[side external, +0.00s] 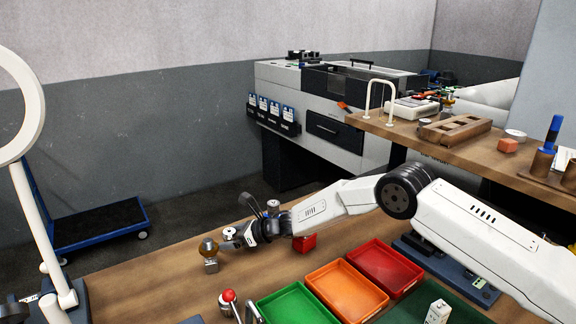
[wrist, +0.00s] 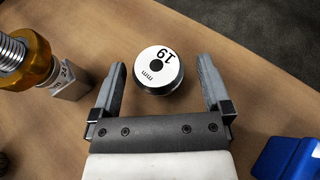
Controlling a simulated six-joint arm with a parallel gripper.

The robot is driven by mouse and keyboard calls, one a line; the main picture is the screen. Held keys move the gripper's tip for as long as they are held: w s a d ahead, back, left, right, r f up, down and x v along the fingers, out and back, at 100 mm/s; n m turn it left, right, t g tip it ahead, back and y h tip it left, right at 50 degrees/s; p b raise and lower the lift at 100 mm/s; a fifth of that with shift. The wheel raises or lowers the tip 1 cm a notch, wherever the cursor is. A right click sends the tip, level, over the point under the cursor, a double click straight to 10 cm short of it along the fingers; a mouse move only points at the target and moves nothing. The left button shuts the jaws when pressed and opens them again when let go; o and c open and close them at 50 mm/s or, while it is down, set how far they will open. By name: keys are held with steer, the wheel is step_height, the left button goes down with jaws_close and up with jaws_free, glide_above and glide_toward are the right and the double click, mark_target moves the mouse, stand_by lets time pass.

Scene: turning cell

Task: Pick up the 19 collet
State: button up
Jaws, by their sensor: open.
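The 19 collet (wrist: 158,70) is a short round piece with a white top face marked "19 mm" and a dark center hole. It stands on the wooden bench in the wrist view. My gripper (wrist: 161,64) is open, with one finger to each side of the collet and visible gaps on both sides. In the side external view, my gripper (side external: 239,235) is low over the bench, and a small white-topped piece (side external: 229,232) at its tip appears to be the collet, partly hidden by the fingers.
A brass-topped piece on a metal block (wrist: 70,80) stands close to my left finger; it also shows in the side external view (side external: 209,250). A blue object (wrist: 288,158) lies at the lower right. Green (side external: 295,305), orange (side external: 345,290) and red (side external: 384,267) trays stand nearby.

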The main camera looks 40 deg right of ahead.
mark_target(229, 231)
steer(key=shift+w+a+f, duration=0.15)
steer(key=shift+w+a, duration=0.1)
stand_by(0.4)
jaws_close()
steer(key=shift+r, duration=0.2)
steer(key=shift+r, duration=1.4)
steer(key=s+d+r, duration=0.3)
steer(key=s+r, duration=0.7)
steer(key=s, duration=0.3)
steer(key=shift+s, duration=0.3)
steer(key=shift+d, duration=0.1)
